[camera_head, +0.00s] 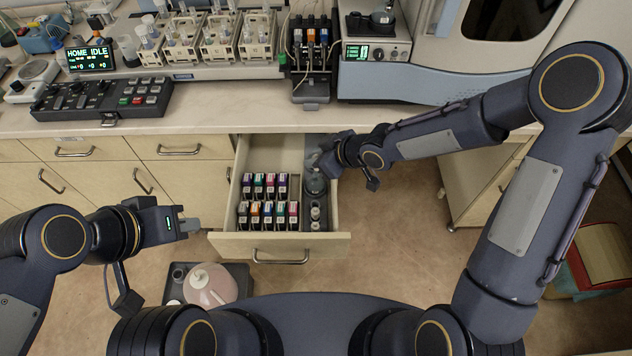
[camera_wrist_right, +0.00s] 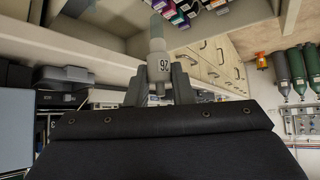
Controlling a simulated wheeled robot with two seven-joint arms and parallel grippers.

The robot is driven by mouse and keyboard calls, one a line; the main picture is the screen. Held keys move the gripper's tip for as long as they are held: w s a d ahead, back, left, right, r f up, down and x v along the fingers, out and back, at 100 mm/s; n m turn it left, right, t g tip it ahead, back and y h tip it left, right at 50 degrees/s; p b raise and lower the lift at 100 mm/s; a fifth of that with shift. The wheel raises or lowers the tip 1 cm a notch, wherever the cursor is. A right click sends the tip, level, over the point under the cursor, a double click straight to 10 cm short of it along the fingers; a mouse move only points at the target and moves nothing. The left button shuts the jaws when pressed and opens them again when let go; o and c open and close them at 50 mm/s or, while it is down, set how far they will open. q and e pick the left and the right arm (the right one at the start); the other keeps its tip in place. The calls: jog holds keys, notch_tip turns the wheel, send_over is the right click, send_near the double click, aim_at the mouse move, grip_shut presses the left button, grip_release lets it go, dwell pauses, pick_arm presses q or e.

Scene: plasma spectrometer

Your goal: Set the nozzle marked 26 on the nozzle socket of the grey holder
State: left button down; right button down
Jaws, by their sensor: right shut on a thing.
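My right gripper (camera_wrist_right: 158,90) is shut on a pale nozzle (camera_wrist_right: 157,62). In the right wrist view its marking appears upside down and reads as 26. In the head view my right gripper (camera_head: 322,158) is over the right side of the open drawer, and the arm partly hides what it holds. A dark grey holder (camera_head: 316,205) stands along the drawer's right side, just below that gripper. Small pale pieces (camera_head: 315,225) stand at its near end; I cannot make out its socket. My left gripper (camera_head: 188,227) is left of the drawer, away from the holder; its finger gap is unclear.
The open drawer (camera_head: 225,243) also holds two rows of coloured boxes (camera_head: 268,208). A dark tray (camera_head: 240,277) with a pinkish flask (camera_head: 209,284) is on the lower left. The counter (camera_head: 215,120) behind bears a control panel (camera_head: 103,98), racks and an instrument.

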notch_tip(320, 180, down, 14)
jog(key=b, duration=0.9)
jog(key=shift+a, duration=0.25)
jog(key=shift+s+r, duration=0.1)
jog(key=shift+s, duration=0.1)
jog(key=shift+f+b, duration=1.8)
jog(key=shift+b, duration=0.05)
jog(key=c, duration=1.5)
grip_release()
jog(key=shift+r, duration=0.1)
jog(key=o, duration=0.3)
jog(key=shift+d, duration=0.1)
